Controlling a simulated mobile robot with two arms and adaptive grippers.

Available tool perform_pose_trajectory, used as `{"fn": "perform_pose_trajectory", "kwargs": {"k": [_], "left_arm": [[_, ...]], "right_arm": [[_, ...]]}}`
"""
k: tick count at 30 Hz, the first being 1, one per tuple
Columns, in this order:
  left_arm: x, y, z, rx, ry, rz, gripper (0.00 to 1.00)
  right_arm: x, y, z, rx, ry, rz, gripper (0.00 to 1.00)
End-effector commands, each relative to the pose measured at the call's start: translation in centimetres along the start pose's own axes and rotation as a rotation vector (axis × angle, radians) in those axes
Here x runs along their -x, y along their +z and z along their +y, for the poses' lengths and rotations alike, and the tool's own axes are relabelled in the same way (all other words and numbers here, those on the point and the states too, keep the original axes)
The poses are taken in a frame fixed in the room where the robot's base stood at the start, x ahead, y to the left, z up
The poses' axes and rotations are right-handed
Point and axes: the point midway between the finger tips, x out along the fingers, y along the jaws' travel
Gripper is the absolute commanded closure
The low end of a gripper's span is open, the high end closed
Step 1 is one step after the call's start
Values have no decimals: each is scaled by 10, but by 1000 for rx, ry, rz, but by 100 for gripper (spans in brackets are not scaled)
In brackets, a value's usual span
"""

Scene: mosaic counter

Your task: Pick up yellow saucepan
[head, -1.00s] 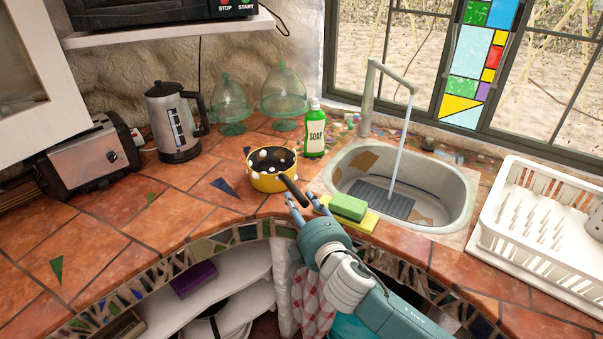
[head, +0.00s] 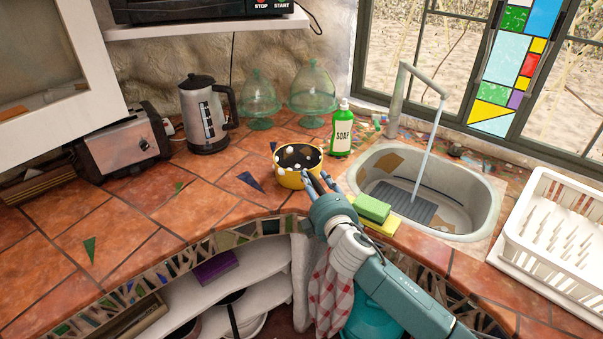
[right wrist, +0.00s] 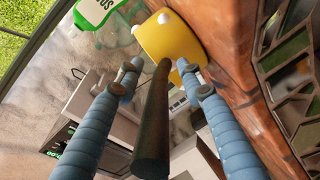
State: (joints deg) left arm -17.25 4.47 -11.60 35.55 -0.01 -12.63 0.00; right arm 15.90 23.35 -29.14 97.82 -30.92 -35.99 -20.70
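The yellow saucepan (head: 291,179) with white dots stands upright on the tiled counter, left of the sink. My right gripper (head: 320,182) is at its right front side, where its dark handle is mostly hidden in the head view. In the right wrist view the saucepan (right wrist: 168,38) is at the top and its dark handle (right wrist: 152,120) runs between the two blue fingers of my right gripper (right wrist: 158,65). The fingers are apart, with gaps visible on both sides of the handle. My left gripper is not in view.
A green soap bottle (head: 342,130) stands behind the saucepan. A green sponge (head: 372,208) lies right of my gripper, by the sink (head: 488,215) with running water. Glass domes (head: 312,92) and a kettle (head: 207,115) stand behind left. The counter at left is mostly clear.

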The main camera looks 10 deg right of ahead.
Motion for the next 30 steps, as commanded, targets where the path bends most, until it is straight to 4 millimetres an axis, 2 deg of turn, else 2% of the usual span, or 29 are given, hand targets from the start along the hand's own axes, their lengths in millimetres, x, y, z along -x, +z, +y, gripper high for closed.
{"fn": "perform_pose_trajectory", "kwargs": {"k": [1,6,7,23,30], "left_arm": [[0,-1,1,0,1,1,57],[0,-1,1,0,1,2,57],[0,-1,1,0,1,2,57],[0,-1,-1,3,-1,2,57],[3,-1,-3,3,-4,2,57]], "right_arm": [[0,0,0,0,0,0,64],[0,0,0,0,0,0,98],[0,0,0,0,0,0,100],[1,-1,7,0,7,1,100],[5,-6,34,0,12,4,100]]}}
